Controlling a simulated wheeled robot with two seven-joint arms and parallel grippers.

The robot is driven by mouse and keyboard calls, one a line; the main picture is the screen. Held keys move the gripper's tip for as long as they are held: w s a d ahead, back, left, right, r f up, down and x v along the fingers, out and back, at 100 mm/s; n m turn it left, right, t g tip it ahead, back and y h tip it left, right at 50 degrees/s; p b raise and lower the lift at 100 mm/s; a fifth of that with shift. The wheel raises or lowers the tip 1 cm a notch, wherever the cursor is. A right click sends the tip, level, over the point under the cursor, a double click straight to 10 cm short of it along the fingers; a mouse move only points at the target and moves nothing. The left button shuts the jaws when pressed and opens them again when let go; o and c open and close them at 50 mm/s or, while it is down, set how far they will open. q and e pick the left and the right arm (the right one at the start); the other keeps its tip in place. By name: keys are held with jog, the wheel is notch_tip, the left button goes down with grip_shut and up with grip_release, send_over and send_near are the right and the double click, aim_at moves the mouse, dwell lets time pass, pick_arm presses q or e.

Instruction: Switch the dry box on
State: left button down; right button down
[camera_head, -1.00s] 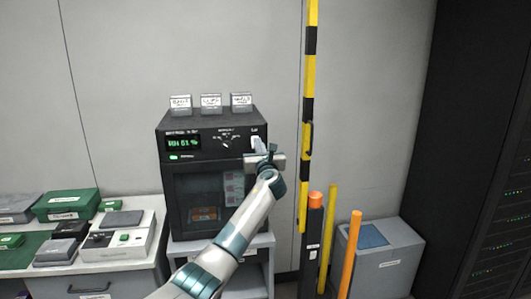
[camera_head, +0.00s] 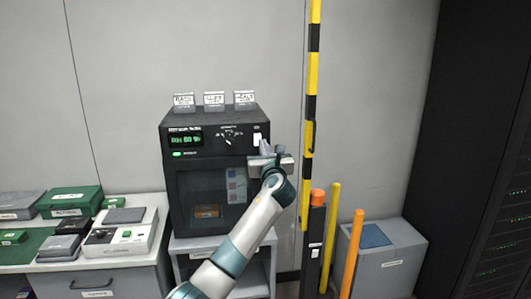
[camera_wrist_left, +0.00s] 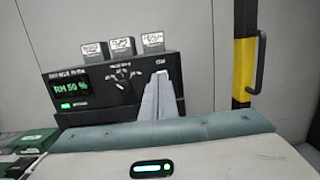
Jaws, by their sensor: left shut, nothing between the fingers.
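The dry box (camera_head: 207,150) is a black cabinet with a glass door. Its upper panel has a lit green display (camera_head: 185,140) showing a humidity reading, a lit green lamp (camera_head: 177,154), a round dial (camera_head: 228,138) and a white switch (camera_head: 257,139) at the right. My left gripper (camera_head: 265,147) is shut and empty, just below and in front of the switch. In the left wrist view the closed fingers (camera_wrist_left: 159,90) cover most of the switch area; contact cannot be told. The display (camera_wrist_left: 68,87) is lit there too. My right gripper is not in view.
Three small labelled cards (camera_head: 214,99) stand on the box. A yellow-black striped pole (camera_head: 310,110) rises close to its right, with orange and yellow posts (camera_head: 353,255) beyond. A grey bin (camera_head: 390,255) stands right. A bench with cases (camera_head: 70,201) is at left.

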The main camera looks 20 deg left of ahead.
pick_arm(q)
jog(key=s+d, duration=0.2)
jog(key=s, duration=0.1)
jog(key=shift+r+b, duration=0.2)
jog(key=shift+b, duration=0.2)
jog(key=shift+a, duration=0.1)
